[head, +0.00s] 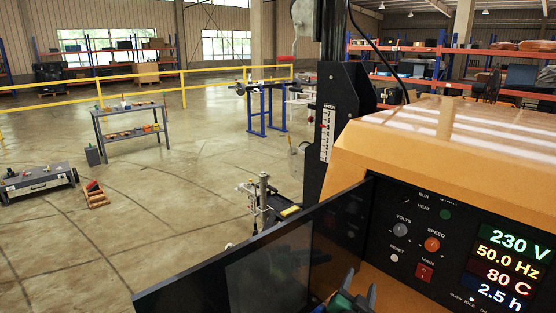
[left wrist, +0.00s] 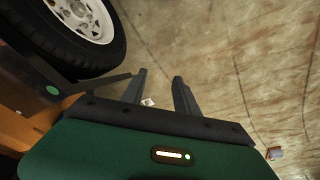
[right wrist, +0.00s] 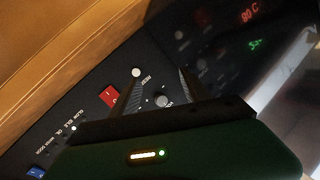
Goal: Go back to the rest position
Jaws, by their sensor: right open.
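My right gripper (head: 358,296) shows at the bottom of the head view, in front of the control panel (head: 393,276) of the yellow light tower machine (head: 450,140). In the right wrist view the right gripper (right wrist: 160,74) has its fingers apart with nothing between them, facing the panel near the red MAIN switch (right wrist: 109,96). It looks clear of the panel, though the exact gap cannot be told. My left gripper (left wrist: 160,78) shows only in the left wrist view. Its fingers are apart and empty, above the floor beside a wheel (left wrist: 90,20).
The panel's dark door (head: 240,270) stands open at the left of the panel. The black mast (head: 335,120) rises behind it.

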